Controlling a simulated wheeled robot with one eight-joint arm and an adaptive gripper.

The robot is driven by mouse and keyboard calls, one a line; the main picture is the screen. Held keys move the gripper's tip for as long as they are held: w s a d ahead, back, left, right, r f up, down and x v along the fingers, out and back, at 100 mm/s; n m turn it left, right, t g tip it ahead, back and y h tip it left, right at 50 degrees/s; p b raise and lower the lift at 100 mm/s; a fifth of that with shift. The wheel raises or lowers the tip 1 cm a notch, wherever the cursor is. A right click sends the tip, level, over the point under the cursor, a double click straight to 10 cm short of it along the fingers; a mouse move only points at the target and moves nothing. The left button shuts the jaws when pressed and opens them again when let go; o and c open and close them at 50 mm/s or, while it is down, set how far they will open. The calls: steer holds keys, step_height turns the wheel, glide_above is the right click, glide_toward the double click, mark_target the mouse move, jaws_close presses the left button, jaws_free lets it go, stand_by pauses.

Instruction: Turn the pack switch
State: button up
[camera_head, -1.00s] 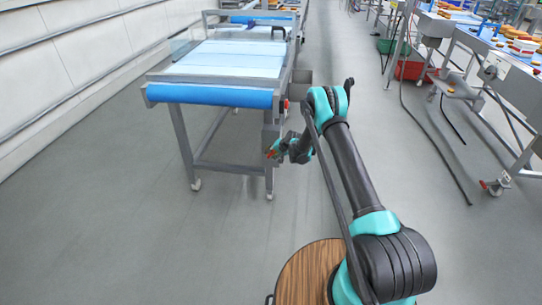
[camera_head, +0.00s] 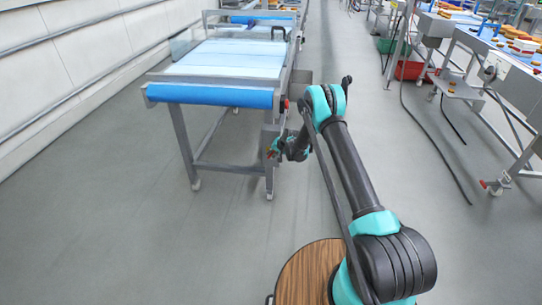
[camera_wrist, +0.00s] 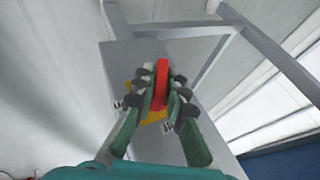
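The pack switch (camera_wrist: 162,78) shows in the wrist view as a red handle on a yellow plate (camera_wrist: 152,115), mounted on a grey box (camera_wrist: 120,60). My gripper (camera_wrist: 162,88) has one finger on each side of the red handle and looks shut on it. The fingers cover parts of the yellow plate and its printed marks. In the head view my gripper (camera_head: 272,152) is at the grey box by the near right leg of the conveyor table (camera_head: 208,96). The switch is mostly hidden there.
A red button (camera_head: 286,104) sits on the conveyor's near right corner, close to my arm. On the right stands another line with food on it (camera_head: 520,45), a red crate (camera_head: 408,69) and a hanging cable (camera_head: 430,140). The floor between is clear.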

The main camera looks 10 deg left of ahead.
steer(key=o, duration=0.3)
steer(key=shift+o, duration=0.2)
steer(key=v, duration=1.2)
steer(key=shift+w, duration=0.1)
steer(key=v, duration=0.5)
steer(key=x, duration=1.6)
steer(key=shift+a+f, duration=0.2)
steer(key=shift+f, duration=0.2)
steer(key=shift+c, duration=0.6)
